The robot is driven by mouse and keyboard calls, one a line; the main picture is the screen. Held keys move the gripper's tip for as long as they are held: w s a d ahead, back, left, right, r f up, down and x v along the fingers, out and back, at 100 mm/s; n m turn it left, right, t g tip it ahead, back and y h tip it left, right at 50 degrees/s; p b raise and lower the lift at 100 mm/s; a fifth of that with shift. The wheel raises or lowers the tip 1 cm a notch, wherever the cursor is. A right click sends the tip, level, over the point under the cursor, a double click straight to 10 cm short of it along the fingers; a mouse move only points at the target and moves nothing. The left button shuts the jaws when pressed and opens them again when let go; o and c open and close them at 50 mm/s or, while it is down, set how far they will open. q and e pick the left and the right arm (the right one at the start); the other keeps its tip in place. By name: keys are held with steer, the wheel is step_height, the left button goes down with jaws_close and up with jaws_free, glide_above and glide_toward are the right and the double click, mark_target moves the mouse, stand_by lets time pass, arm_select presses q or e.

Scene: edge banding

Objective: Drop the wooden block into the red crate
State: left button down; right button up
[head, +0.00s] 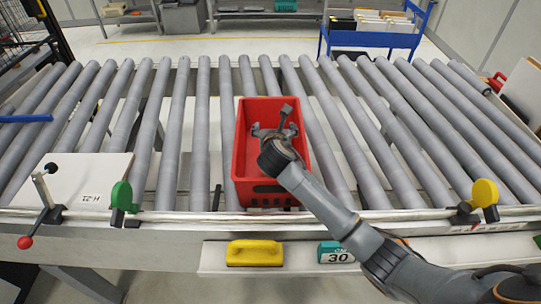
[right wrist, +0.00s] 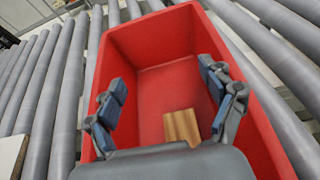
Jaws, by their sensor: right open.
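The red crate (head: 270,194) stands on the roller conveyor in the middle of the head view, and its inside fills much of the right wrist view (right wrist: 150,52). The wooden block (right wrist: 182,127) is inside the crate, low in the right wrist view, seen between the fingers of my right gripper. I cannot tell whether it rests flat on the crate floor. My right gripper (head: 276,125) is over the crate with its fingers apart, and they also show in the right wrist view (right wrist: 165,95). In the head view the block is hidden behind my right arm. My left gripper is not in view.
A yellow tool (head: 254,253) and a teal box marked 30 (head: 336,252) lie on the front ledge. A white board (head: 88,181) lies at left by a red-knobbed clamp (head: 42,205).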

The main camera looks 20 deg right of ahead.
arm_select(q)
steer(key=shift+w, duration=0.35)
arm_select(e)
steer(key=v, duration=1.2)
